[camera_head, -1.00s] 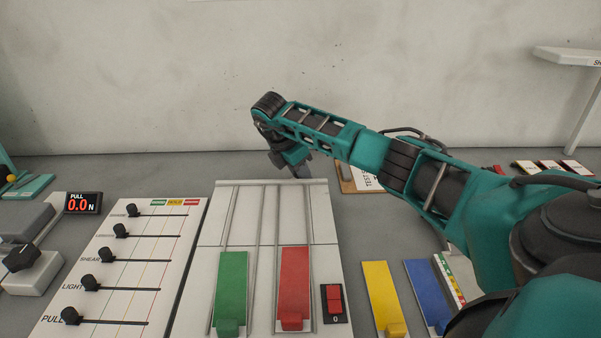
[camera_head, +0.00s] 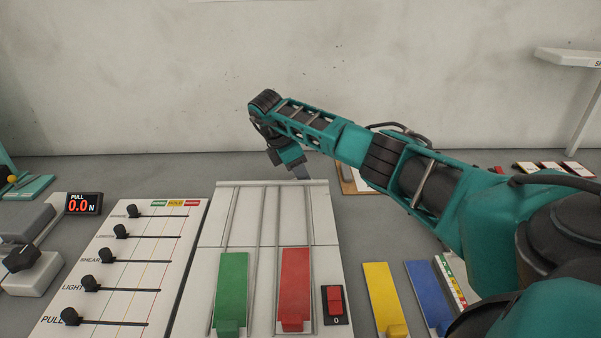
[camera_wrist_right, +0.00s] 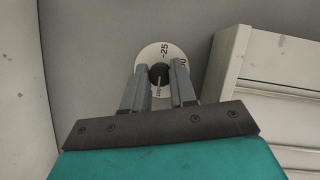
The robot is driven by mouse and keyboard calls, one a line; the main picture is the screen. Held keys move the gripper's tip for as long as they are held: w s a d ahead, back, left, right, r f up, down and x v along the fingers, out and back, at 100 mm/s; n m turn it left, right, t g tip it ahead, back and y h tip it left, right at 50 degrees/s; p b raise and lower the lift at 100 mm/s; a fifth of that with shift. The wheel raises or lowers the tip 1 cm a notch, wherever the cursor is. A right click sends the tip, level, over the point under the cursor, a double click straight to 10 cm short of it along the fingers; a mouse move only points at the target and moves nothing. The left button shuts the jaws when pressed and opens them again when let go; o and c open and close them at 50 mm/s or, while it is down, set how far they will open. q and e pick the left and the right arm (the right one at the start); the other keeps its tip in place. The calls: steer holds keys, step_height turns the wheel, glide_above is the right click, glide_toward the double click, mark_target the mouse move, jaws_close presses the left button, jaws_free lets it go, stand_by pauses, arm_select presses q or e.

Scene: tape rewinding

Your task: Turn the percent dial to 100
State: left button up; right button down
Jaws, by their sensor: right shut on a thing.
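The percent dial (camera_wrist_right: 145,58) is a white disc with black numbers, seen in the right wrist view; "-25" reads near its top right and other marks are partly hidden by the fingers. Its black knob (camera_wrist_right: 159,70) sits at the middle between the two grey fingers. My right gripper (camera_wrist_right: 160,80) is shut on this knob. In the head view my right gripper (camera_head: 301,173) points down behind the white panel's far edge, and the dial is hidden there. My left gripper is not in view.
A white panel (camera_head: 265,220) with a green slider (camera_head: 230,285) and a red slider (camera_head: 294,280) stands in front. A slider board (camera_head: 165,260) is at left. Yellow (camera_head: 381,290) and blue (camera_head: 425,290) blocks lie at right. A pale wall rises behind.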

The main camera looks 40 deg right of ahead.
steer(key=c, duration=0.9)
jaws_free()
steer(key=v, duration=1.3)
steer(key=shift+a+f, duration=0.1)
steer(key=shift+f, duration=0.05)
